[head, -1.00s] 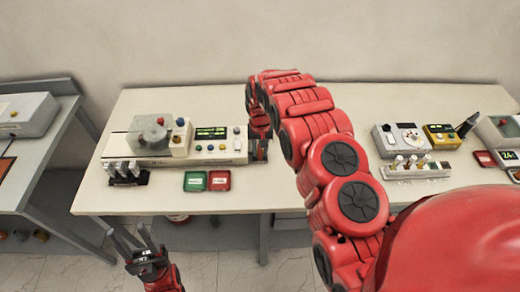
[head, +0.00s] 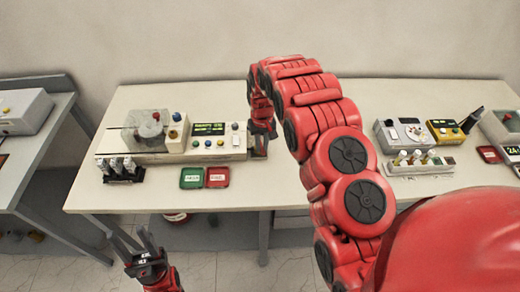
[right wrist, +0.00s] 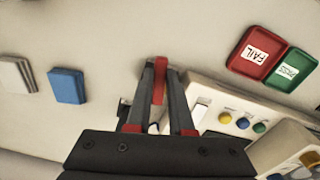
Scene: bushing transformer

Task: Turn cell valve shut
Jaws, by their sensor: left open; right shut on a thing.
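The test instrument (head: 190,150) stands on the middle table, with a round clear cell and a lit green display. In the right wrist view its panel (right wrist: 225,115) shows beside the fingers. My right gripper (head: 262,148) is at the instrument's right end. In the right wrist view, my right gripper (right wrist: 160,75) is shut on a small red lever (right wrist: 158,92), apparently the cell valve handle. The valve body is mostly hidden behind the fingers. My left gripper (head: 143,246) is open and empty, low in front of the table.
Green (head: 193,178) and red (head: 217,177) trays lie in front of the instrument. A vial rack (head: 122,170) stands at its left front. Other instruments (head: 400,134) and a rack with several bottles (head: 420,165) stand at right. Blue (right wrist: 67,85) and grey blocks show in the wrist view.

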